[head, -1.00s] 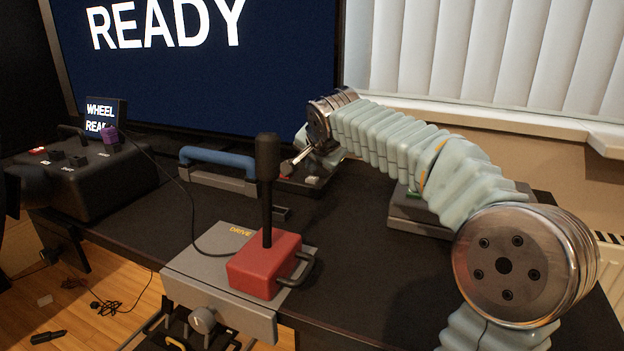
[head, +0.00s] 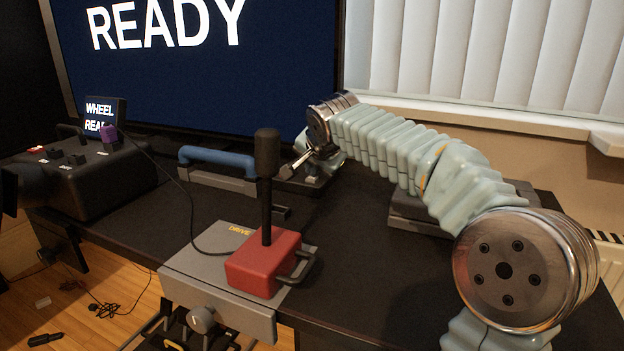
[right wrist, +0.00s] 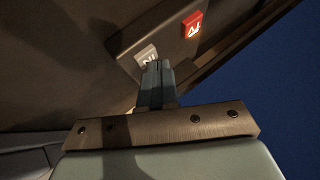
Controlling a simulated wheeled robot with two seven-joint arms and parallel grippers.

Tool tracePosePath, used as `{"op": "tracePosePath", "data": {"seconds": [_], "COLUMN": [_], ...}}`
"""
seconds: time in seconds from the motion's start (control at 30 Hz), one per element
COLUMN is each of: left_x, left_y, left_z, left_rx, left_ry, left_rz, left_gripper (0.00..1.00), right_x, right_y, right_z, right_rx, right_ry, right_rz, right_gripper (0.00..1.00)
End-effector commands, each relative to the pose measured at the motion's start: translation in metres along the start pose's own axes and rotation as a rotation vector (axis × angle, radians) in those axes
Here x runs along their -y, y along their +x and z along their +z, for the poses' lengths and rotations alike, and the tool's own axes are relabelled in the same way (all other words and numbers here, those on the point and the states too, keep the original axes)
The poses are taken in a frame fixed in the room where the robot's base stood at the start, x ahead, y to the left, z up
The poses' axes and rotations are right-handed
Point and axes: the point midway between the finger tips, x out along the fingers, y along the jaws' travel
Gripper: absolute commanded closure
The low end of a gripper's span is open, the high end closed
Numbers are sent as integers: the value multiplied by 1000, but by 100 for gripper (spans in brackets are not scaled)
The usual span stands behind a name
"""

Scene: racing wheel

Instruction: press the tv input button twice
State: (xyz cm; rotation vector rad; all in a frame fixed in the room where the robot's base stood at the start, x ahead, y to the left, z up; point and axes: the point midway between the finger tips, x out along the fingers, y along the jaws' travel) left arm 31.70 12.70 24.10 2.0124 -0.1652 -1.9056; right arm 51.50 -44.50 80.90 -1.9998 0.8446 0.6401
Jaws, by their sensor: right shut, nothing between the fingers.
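The TV (head: 200,95) stands at the back of the desk and its dark blue screen reads READY. In the right wrist view, a pale input button (right wrist: 146,55) with "IN" lettering sits on a dark panel (right wrist: 135,38), beside a red button (right wrist: 192,24). My right gripper (right wrist: 156,66) is shut and empty. Its fingertips overlap the lower right edge of the input button; I cannot tell whether they touch it. In the head view my right gripper (head: 292,170) is small, below the screen's lower right. It hides much of the panel there. My left gripper is not in view.
A red block with a black lever (head: 265,195) stands on a grey base in front. A blue handle (head: 218,160) is left of my right gripper. A black console (head: 90,185) with a small screen (head: 105,113) stands at left. A grey box (head: 420,215) lies beneath my right arm.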

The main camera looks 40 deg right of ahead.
Motion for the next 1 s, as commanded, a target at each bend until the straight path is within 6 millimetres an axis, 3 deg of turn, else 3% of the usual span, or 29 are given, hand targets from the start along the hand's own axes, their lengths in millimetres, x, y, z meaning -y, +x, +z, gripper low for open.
{"op": "tracePosePath", "data": {"seconds": [0.57,1.0], "left_x": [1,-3], "left_y": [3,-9], "left_z": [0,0], "left_rx": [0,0], "left_ry": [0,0], "left_rz": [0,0], "left_gripper": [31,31], "right_x": [-2,7], "right_y": [2,-10], "right_z": [2,-7], "right_rx": [1,1], "right_ry": [0,0], "right_rz": [1,0], "right_gripper": [100,100]}}
